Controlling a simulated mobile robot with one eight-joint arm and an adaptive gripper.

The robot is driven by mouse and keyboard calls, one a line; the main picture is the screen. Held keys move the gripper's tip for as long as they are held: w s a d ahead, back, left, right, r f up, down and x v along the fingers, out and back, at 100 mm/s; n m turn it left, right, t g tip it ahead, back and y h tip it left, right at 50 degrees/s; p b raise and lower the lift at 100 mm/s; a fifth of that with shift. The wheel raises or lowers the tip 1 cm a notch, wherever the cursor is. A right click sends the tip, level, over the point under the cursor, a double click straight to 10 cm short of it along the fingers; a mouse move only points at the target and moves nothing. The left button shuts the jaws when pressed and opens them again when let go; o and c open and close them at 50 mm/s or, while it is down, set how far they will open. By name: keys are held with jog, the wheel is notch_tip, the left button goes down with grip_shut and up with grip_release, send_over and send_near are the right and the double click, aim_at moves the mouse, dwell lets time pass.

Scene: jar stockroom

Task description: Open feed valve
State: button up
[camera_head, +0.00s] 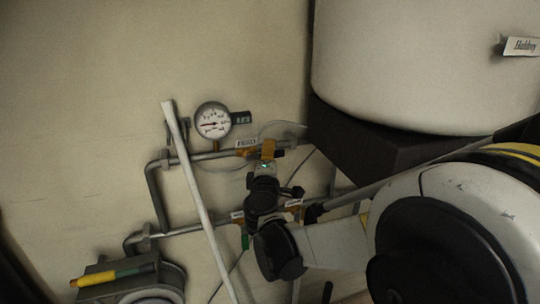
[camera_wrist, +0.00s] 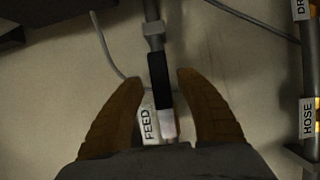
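In the wrist view, my gripper (camera_wrist: 160,80) is open, its two brown fingers apart on either side of a black handle (camera_wrist: 158,78). The handle lies roughly in line with a grey pipe (camera_wrist: 152,12) and has a pale end toward the palm. I see a gap on each side, wider on the right; whether the fingers are level with it in depth I cannot tell. A white FEED label (camera_wrist: 148,122) sits beside the handle, near the left finger. In the head view, my gripper (camera_head: 267,150) is at the upper pipe by a small label (camera_head: 246,143); the handle is hidden there.
A second pipe (camera_wrist: 308,70) with HOSE and partly cut-off DR labels runs at right in the wrist view. In the head view, a round gauge (camera_head: 212,120), a slanted pale rod (camera_head: 198,195), a large white tank (camera_head: 420,70) and a pump-like unit (camera_head: 120,275) surround the pipework.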

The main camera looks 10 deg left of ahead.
jog(key=s+d, duration=0.2)
jog(key=s, duration=1)
jog(key=shift+a+f, duration=0.1)
